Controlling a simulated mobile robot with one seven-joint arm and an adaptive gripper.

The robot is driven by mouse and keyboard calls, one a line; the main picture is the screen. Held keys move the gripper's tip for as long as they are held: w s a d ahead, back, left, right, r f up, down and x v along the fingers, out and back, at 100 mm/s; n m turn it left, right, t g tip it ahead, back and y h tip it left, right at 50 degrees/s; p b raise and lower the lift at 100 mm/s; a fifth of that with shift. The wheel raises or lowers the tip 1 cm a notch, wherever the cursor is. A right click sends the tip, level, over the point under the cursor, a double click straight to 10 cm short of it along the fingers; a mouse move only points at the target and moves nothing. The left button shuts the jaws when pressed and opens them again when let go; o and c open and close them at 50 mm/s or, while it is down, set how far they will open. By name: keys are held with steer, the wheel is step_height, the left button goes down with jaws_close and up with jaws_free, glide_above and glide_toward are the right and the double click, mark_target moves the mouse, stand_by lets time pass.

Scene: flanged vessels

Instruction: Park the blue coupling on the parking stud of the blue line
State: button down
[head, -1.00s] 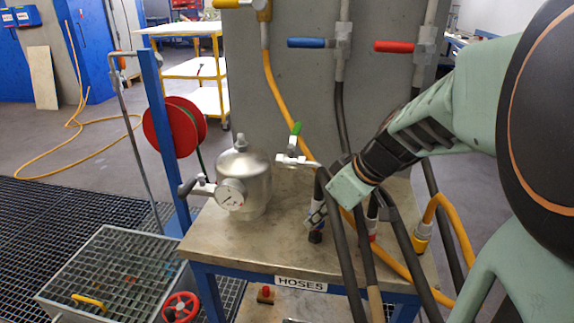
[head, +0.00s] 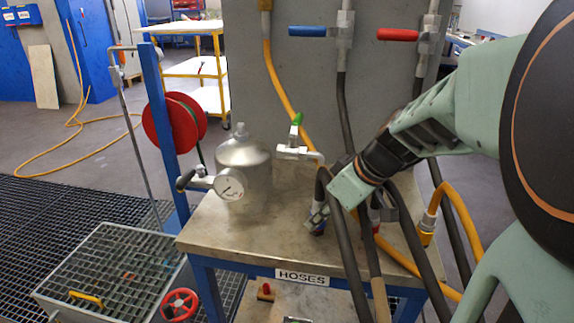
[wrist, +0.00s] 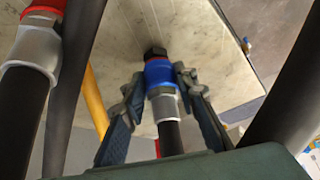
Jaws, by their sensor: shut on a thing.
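The blue coupling (wrist: 158,73) has a blue collar above a grey metal sleeve (wrist: 166,105) and a dark hose. My gripper (wrist: 160,88) is shut on it, one finger on each side; in the head view my gripper (head: 318,218) is low over the front of the bench, with the coupling mostly hidden by fingers and hoses. A dark, nut-like stud (wrist: 155,53) shows right at the coupling's end, against the bench top. The coupling is in line with it and touching or nearly so; I cannot tell how far it is seated.
The bench top (head: 225,228) carries a steel vessel (head: 243,168) with a gauge, left of my gripper. A red-collared coupling (wrist: 42,40) stands close beside. Dark hoses (head: 345,250) hang in front, and a yellow hose (head: 462,235) curves at the right. The bench's left front is clear.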

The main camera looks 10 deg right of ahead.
steer(key=shift+f, duration=0.3)
steer(key=shift+r, duration=0.1)
steer(key=c, duration=1.5)
jaws_free()
steer(key=shift+o, duration=0.2)
